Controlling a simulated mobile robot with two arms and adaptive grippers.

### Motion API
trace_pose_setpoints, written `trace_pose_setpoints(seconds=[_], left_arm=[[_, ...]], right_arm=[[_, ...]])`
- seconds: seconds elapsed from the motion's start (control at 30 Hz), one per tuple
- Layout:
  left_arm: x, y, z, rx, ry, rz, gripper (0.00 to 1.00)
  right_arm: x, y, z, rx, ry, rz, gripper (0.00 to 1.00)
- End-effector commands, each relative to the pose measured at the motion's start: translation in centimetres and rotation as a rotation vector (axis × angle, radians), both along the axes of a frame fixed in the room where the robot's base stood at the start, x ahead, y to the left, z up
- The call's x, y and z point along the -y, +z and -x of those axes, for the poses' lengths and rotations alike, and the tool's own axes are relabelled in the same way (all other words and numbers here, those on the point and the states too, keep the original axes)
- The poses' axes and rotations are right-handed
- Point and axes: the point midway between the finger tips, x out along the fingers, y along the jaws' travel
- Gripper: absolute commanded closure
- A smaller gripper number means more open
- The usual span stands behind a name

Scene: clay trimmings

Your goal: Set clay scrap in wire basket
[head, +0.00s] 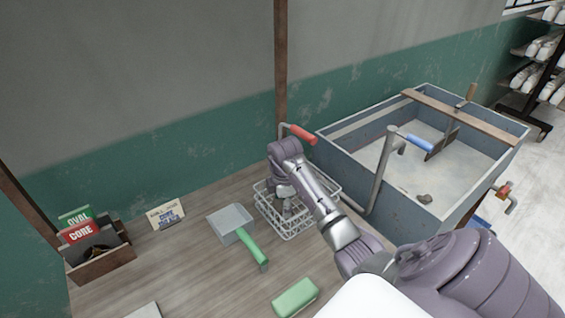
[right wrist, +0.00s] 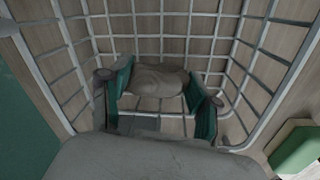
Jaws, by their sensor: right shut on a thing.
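The wire basket (head: 268,214) stands on the wooden counter, left of the sink; its wire walls (right wrist: 182,22) surround the fingers in the right wrist view. My right gripper (head: 287,207) reaches down inside the basket from above. In the right wrist view its green-padded fingers (right wrist: 160,92) are shut on a grey-brown clay scrap (right wrist: 158,80). The scrap is low between the basket walls; I cannot tell whether it touches the basket floor. In the head view the scrap cannot be made out. My left gripper is out of view.
The blue-grey sink (head: 390,195) with a dark lump (head: 425,198) inside stands right of the basket. Taps with red (head: 301,134) and blue (head: 419,144) handles rise nearby. A green-handled scoop (head: 230,219), green block (head: 295,297) and card box (head: 105,263) lie on the counter.

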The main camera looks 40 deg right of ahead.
Motion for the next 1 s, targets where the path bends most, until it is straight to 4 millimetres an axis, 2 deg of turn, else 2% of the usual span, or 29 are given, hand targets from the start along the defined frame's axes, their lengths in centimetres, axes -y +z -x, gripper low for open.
trace_pose_setpoints(seconds=[0.03,0.07,0.2,0.57,0.63,1.0], left_arm=[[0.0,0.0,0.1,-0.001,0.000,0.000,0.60],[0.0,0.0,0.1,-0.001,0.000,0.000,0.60],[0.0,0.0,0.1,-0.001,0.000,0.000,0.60],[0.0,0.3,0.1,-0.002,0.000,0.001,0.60],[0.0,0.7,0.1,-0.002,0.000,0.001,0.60],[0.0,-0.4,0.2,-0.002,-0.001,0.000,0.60]], right_arm=[[0.0,0.1,0.0,0.001,0.000,0.000,0.75],[0.0,0.0,0.0,0.000,0.000,0.000,0.33],[0.0,0.1,0.0,0.000,0.000,0.000,0.13],[0.0,0.6,-0.1,0.003,-0.001,-0.001,0.13],[-0.1,1.5,-0.1,0.004,-0.001,-0.002,0.13],[-0.1,7.4,0.4,0.004,-0.001,0.002,0.13]])
